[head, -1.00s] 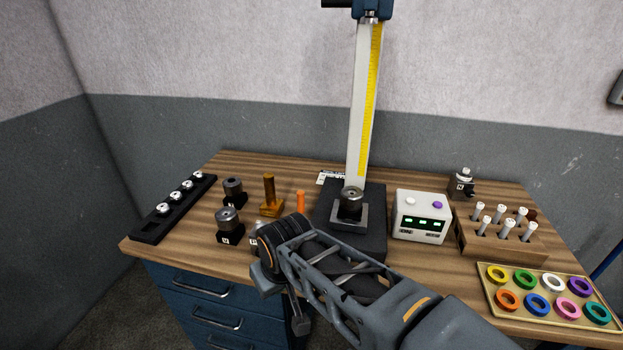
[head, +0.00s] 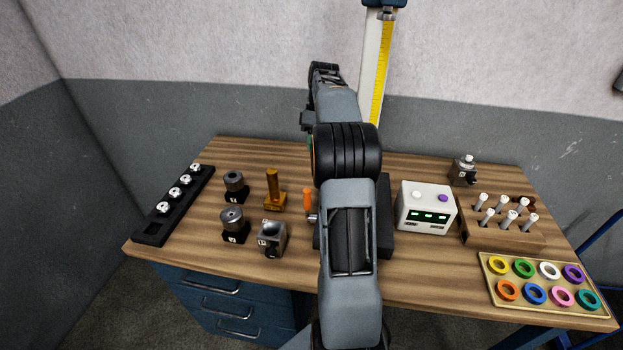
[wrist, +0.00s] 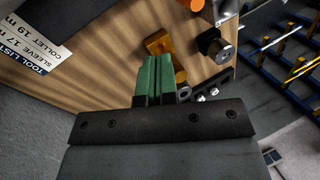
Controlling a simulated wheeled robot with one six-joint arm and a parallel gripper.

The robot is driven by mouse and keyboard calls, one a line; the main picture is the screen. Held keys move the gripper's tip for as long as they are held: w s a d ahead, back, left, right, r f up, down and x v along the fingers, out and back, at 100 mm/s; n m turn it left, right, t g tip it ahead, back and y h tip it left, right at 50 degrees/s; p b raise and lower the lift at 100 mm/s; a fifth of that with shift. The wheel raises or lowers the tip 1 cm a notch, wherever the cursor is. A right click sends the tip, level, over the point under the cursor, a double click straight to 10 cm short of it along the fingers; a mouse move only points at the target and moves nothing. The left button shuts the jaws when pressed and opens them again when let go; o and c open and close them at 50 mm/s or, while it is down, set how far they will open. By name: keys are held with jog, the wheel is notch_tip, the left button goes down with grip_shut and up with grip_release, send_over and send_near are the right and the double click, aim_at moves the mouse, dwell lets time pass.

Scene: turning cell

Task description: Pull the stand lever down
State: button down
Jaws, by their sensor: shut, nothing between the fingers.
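The stand (head: 375,85) rises from the back of the bench as a tall pale column with a yellow scale. Only the lower edge of its blue head (head: 384,3) shows at the top of the head view, and its lever is out of view. The dark stand base (head: 385,215) is mostly hidden behind my arm. My gripper's green fingers (wrist: 154,78) are together and empty in the wrist view, above the bench.
A white box with green displays (head: 426,207), a wooden pin rack (head: 490,235) and a ring tray (head: 490,284) stand right. A brass post (head: 273,185), dark fixtures (head: 235,225) and a black strip (head: 150,232) stand left. A tool list (wrist: 30,45) lies on the bench.

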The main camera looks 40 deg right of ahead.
jog(key=s+a+f+p, duration=0.1)
jog(key=s+a+f, duration=0.3)
jog(key=f, duration=0.5)
jog(key=shift+a+f+y, duration=0.2)
jog(key=shift+f+y, duration=0.05)
jog(key=shift+y, duration=0.05)
jog(key=shift+a+f+n, duration=0.1)
jog(key=shift+n, duration=0.2)
